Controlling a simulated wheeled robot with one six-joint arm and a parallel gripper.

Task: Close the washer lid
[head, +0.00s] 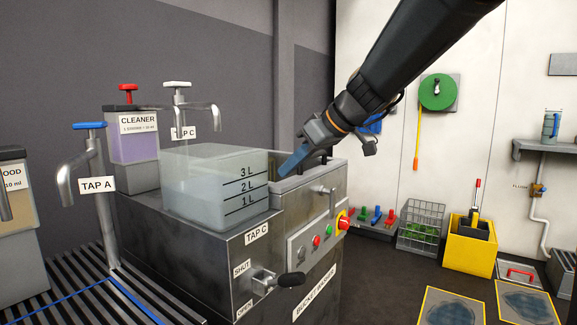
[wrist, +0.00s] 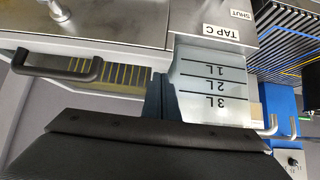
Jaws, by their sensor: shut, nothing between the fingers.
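The metal washer (head: 310,235) stands in the middle of the head view, with buttons and a partly hidden bucket washer label on its front. A pale panel with a dark handle (wrist: 55,68), which looks like the washer lid, shows at the left of the wrist view. Yellow bristles (wrist: 110,76) show in an opening beside the handle. In the head view a pale top surface (head: 310,176) lies below my gripper (head: 291,166). My gripper is shut and empty, its blue fingers pointing down over the opening, beside the clear bucket (head: 210,185). I cannot tell whether they touch the lid.
The graduated bucket stands close left of my fingers; it also shows in the wrist view (wrist: 215,90). Tap C (head: 190,108) and the purple cleaner dispenser (head: 134,140) stand behind it. A lever (head: 291,280) sticks out in front.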

